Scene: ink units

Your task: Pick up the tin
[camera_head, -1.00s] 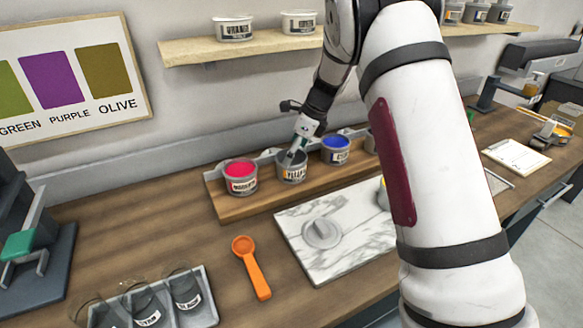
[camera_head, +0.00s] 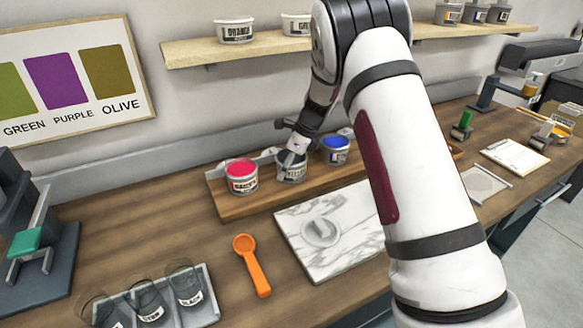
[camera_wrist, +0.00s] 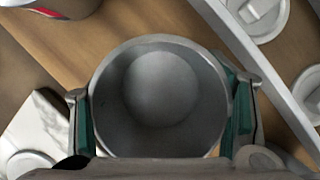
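The grey tin (camera_head: 291,175), its label too small to read for sure, stands upright on the wooden rack (camera_head: 240,207) between the red and blue tins. My gripper (camera_head: 293,160) is down at this tin, hiding part of its rim. In the wrist view the tin (camera_wrist: 160,92) fills the middle, its round mouth open with grey inside. My two green-padded fingers (camera_wrist: 162,116) stand on opposite sides of it, very close to the wall. I cannot tell whether they press on it.
The red tin (camera_head: 241,178) and blue tin (camera_head: 335,150) stand close on either side. A marble slab (camera_head: 350,215) with a grey lid (camera_head: 321,231) lies in front. An orange scoop (camera_head: 252,265) and a cup tray (camera_head: 205,312) are nearer. A shelf (camera_head: 190,52) hangs behind.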

